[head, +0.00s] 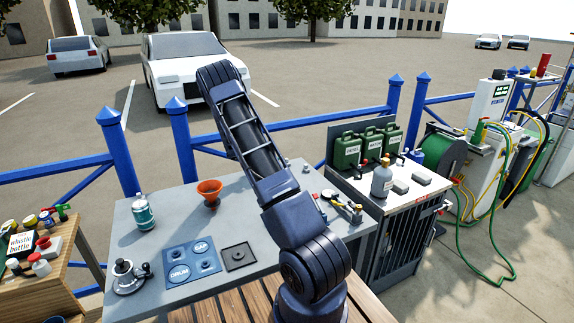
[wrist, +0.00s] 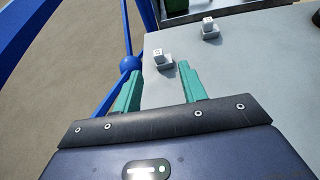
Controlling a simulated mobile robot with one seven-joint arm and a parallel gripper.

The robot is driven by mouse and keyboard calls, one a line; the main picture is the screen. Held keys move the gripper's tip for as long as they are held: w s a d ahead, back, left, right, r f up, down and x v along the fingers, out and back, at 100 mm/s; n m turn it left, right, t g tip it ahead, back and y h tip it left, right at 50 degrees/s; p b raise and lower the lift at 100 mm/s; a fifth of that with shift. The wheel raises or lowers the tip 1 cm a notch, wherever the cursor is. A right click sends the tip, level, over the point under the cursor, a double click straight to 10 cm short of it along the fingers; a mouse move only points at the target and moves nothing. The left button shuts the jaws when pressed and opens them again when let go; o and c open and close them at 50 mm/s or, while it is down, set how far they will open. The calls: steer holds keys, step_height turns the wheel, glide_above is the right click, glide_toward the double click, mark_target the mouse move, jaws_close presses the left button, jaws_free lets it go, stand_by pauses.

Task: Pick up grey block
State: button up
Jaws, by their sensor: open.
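My gripper (wrist: 160,84) shows in the wrist view with its two teal fingers spread apart and nothing between them. Just beyond the fingertips, a small grey block with a paler marked top (wrist: 162,58) sits on the grey tabletop, near its left edge. A second similar pale grey block (wrist: 210,30) sits farther off and to the right. I cannot tell which one the task names. In the head view my arm hides the gripper and much of the table behind it.
The grey table (head: 245,188) holds an orange funnel (head: 210,193), a teal bottle (head: 143,212) and a blue marked panel (head: 191,263). A blue railing (head: 66,169) runs behind it. At right, a cabinet carries green cans (head: 347,151) and a grey bottle (head: 381,181).

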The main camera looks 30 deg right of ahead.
mark_target(288, 162)
steer(key=shift+w+d+f, duration=0.15)
steer(key=shift+w+f, duration=0.15)
steer(key=shift+f, duration=0.2)
steer(key=x, duration=1)
steer(key=shift+d, duration=0.4)
steer(key=shift+c, duration=0.2)
jaws_close()
